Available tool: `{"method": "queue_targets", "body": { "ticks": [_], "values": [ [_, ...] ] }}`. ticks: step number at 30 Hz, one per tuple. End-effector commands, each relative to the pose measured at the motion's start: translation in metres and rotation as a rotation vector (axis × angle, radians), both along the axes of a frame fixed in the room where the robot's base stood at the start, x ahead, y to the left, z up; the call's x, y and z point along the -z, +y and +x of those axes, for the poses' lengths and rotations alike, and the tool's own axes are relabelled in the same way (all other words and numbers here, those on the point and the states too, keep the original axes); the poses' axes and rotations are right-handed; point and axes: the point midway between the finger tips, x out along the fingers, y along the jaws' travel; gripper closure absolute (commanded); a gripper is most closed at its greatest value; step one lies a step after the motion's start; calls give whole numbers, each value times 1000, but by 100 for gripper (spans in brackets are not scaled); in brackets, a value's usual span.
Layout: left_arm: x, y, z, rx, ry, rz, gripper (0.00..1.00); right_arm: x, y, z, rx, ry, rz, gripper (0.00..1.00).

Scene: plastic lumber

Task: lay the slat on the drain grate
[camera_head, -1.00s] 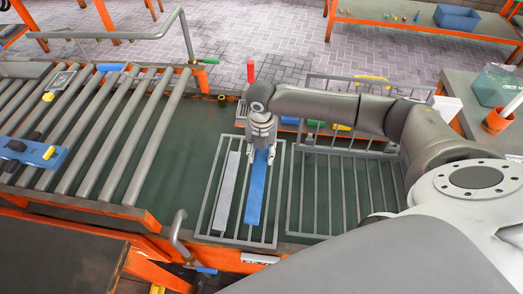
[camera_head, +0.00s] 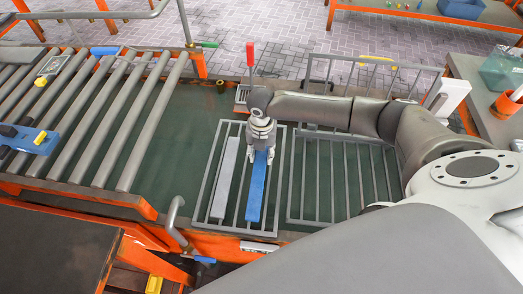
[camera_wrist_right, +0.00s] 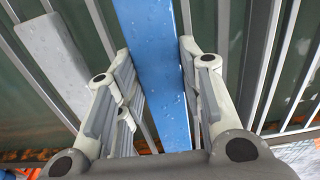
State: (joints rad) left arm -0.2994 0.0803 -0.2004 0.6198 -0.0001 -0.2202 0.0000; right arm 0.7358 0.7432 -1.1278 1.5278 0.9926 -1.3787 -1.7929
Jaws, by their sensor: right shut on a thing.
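A blue slat (camera_head: 257,192) lies lengthwise over the right part of the drain grate (camera_head: 236,233), roughly along its bars. I cannot tell whether it touches the bars along its whole length. My right gripper (camera_head: 260,160) is shut on the slat's far end from above. In the right wrist view the blue slat (camera_wrist_right: 150,45) runs between the two fingers of my right gripper (camera_wrist_right: 155,60). A grey slat (camera_head: 225,180) lies on the left part of the same grate; it also shows in the wrist view (camera_wrist_right: 55,60). My left gripper is out of view.
A second barred rack (camera_head: 345,222) lies to the right, under my right arm. A red-handled lever (camera_head: 249,55) stands behind the grate. The green surface (camera_head: 165,150) between conveyor and grate is clear.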

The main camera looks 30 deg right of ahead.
Motion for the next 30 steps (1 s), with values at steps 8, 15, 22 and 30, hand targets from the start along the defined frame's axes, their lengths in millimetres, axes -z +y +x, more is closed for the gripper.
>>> {"method": "queue_targets", "body": {
  "ticks": [8, 15, 22, 30],
  "values": [
    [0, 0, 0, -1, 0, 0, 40, 0, 0, 0, 0, 0, 0, 94],
    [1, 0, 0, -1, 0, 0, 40, 2, 0, 0, 0, 0, 0, 94],
    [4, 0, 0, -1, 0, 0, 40, 7, 0, 0, 0, 0, 0, 94],
    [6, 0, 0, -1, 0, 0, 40, 13, 0, 0, 0, 0, 0, 94]
  ]
}}
